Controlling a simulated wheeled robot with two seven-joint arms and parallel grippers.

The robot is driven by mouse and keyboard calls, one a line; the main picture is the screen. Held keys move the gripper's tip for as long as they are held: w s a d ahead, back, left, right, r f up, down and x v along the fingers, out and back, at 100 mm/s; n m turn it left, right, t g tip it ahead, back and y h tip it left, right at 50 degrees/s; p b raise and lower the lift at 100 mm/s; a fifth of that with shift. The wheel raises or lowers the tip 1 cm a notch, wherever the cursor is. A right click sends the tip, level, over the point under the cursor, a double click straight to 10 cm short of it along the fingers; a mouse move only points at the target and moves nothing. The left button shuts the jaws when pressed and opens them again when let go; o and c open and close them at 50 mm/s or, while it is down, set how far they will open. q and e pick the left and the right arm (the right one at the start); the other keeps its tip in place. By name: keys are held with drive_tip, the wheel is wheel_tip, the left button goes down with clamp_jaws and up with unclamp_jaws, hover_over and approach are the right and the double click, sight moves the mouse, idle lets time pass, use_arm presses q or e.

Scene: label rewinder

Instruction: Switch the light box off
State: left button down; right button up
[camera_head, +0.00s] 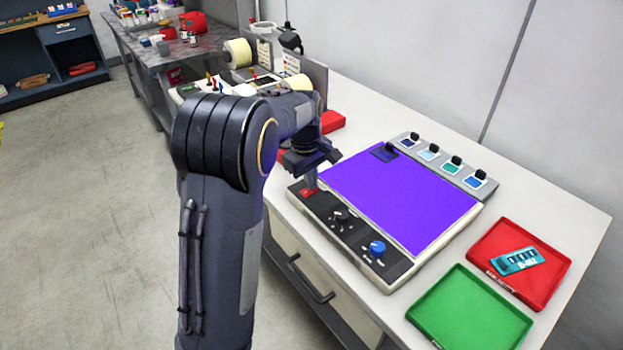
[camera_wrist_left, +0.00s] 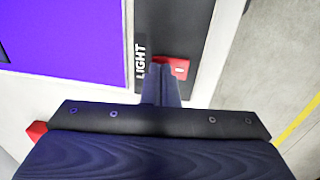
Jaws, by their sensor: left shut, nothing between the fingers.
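The light box (camera_head: 395,200) lies on the white bench with its panel glowing violet; the panel (camera_wrist_left: 70,35) also shows in the left wrist view. Its dark control strip runs along the front, with a red rocker switch (camera_head: 308,192) at the left end, a dark knob (camera_head: 341,214) and a blue knob (camera_head: 377,248). In the left wrist view the red switch (camera_wrist_left: 180,67) sits beside the word LIGHT. My left gripper (camera_head: 312,184) is shut and empty, pointing down, its fingertips at the switch and partly covering it. Whether they touch it I cannot tell. My right gripper is not in view.
A grey holder with several colour swatches (camera_head: 430,153) stands behind the light box. A red tray (camera_head: 545,290) with a teal device (camera_head: 517,261) and a green tray (camera_head: 470,315) lie to the right. The label rewinder (camera_head: 262,80) stands at the back left.

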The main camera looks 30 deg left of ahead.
use_arm(q)
drive_tip(key=shift+d+f, duration=0.1)
drive_tip(key=shift+f, duration=0.1)
drive_tip(key=shift+s, duration=0.15)
drive_tip(key=shift+s+a, duration=0.2)
drive_tip(key=shift+s, duration=0.05)
drive_tip(key=shift+s+a+r, duration=0.1)
drive_tip(key=shift+s+a, duration=0.05)
drive_tip(key=shift+s, duration=0.2)
drive_tip(key=shift+w, duration=0.1)
